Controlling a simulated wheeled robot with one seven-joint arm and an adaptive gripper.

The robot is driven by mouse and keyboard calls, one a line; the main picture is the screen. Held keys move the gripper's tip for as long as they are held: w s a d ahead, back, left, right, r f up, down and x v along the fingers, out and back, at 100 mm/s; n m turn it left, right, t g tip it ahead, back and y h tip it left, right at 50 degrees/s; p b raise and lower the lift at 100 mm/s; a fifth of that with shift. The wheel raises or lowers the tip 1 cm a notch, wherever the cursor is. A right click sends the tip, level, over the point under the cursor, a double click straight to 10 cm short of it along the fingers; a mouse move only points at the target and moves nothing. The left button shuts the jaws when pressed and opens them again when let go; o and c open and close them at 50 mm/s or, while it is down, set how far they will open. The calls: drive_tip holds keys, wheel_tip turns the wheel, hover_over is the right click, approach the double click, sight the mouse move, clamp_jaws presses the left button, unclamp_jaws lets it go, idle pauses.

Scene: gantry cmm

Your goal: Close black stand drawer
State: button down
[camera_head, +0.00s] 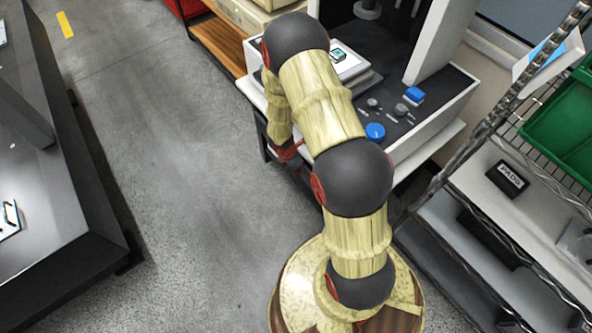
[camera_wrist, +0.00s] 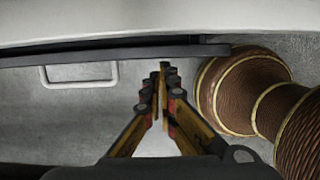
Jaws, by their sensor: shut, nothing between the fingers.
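In the wrist view, a dark flat panel edge (camera_wrist: 120,52) runs below a pale surface, with a light U-shaped handle (camera_wrist: 80,75) at its left. This looks like the black stand drawer, but I cannot tell how far open it is. My gripper (camera_wrist: 163,68) is shut and empty, its fingertips just below the dark edge and right of the handle. I cannot tell whether they touch the edge. In the head view, my arm reaches down to the left side of a white-topped stand (camera_head: 258,97) with dark legs. The drawer is not clearly visible there.
A wire shelf with a green bin (camera_head: 560,130) is at right. A dark table (camera_head: 60,220) is at left. The grey floor (camera_head: 190,200) between is clear.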

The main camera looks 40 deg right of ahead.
drive_tip(key=shift+d, duration=1.2)
drive_tip(key=shift+a, duration=0.1)
